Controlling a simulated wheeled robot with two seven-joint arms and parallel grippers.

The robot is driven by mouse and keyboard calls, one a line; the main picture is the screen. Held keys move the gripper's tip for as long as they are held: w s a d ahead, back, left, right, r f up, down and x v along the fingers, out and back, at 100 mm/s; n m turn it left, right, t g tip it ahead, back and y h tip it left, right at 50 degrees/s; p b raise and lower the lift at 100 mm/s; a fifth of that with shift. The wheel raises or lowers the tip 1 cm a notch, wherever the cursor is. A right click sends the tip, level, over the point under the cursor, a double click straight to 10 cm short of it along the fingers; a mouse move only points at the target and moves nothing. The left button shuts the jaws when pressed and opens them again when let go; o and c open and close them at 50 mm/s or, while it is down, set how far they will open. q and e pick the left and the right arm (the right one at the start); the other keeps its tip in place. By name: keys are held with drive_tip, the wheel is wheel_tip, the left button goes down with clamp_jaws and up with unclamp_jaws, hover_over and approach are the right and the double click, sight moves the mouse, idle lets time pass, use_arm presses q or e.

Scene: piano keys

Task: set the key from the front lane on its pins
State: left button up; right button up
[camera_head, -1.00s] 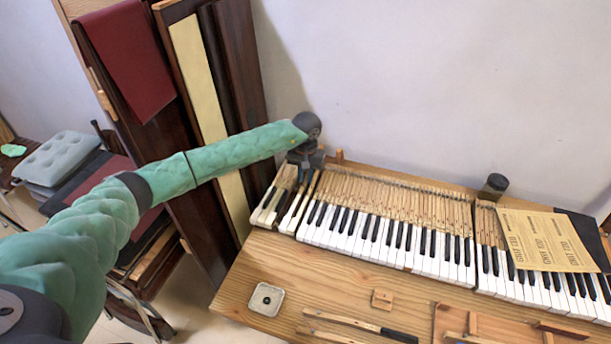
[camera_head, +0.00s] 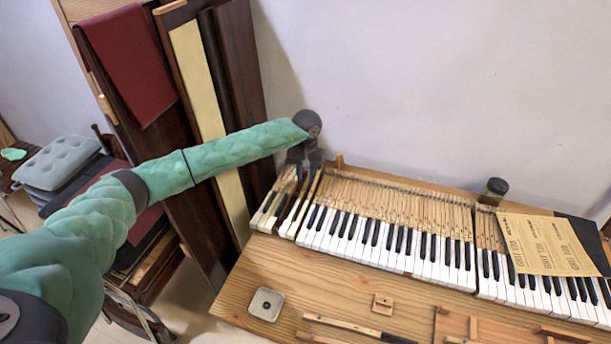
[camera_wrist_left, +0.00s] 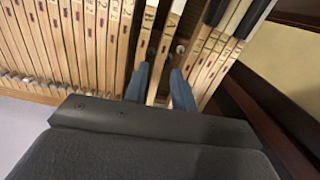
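The keyboard (camera_head: 385,238) lies on a wooden bench, with wooden key sticks behind the white and black fronts. My left gripper (camera_head: 312,168) is over the back of the leftmost keys. In the left wrist view its two blue-grey fingers (camera_wrist_left: 161,76) stand on either side of one wooden key stick (camera_wrist_left: 156,82). Space shows between the stick and the right finger, so the gripper looks open around it. Dark gaps with a round pin (camera_wrist_left: 180,48) show beside this stick. Whether it sits fully down on its pins cannot be told. My right gripper is not in view.
A dark-tipped key (camera_head: 350,327) lies on the front of the bench (camera_head: 235,296). Nearby are a small square tin (camera_head: 266,304) and a wooden block (camera_head: 382,304). Paper sheets (camera_head: 548,243) cover keys at right; a dark jar (camera_head: 493,190) stands behind. Tall panels lean at left.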

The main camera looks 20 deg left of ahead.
use_arm(q)
drive_tip(key=shift+o, duration=1.3)
drive_tip(key=shift+r, duration=2.5)
